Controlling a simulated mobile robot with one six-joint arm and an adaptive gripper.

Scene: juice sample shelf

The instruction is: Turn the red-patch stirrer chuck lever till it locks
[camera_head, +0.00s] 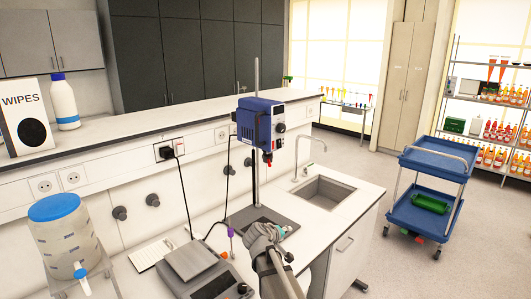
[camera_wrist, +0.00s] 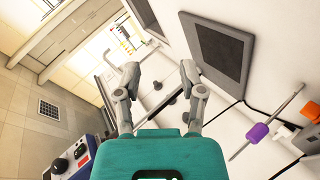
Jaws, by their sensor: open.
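The stirrer (camera_head: 262,122) is a blue box with a pale front panel and knobs, held on a grey upright rod above the bench. Under it hangs a dark chuck with a small red part (camera_head: 267,158); its lever is too small to make out. In the wrist view the stirrer (camera_wrist: 66,162) shows at the lower left, partly cut off. My gripper (camera_head: 264,238) is below the stirrer, apart from it, near the front of the bench. In the wrist view my gripper (camera_wrist: 160,76) has its two fingers spread with nothing between them.
A sink (camera_head: 322,191) with a tap lies right of the stand. A water container (camera_head: 70,240) stands at left. A blue cart (camera_head: 430,180) stands on the floor at right.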

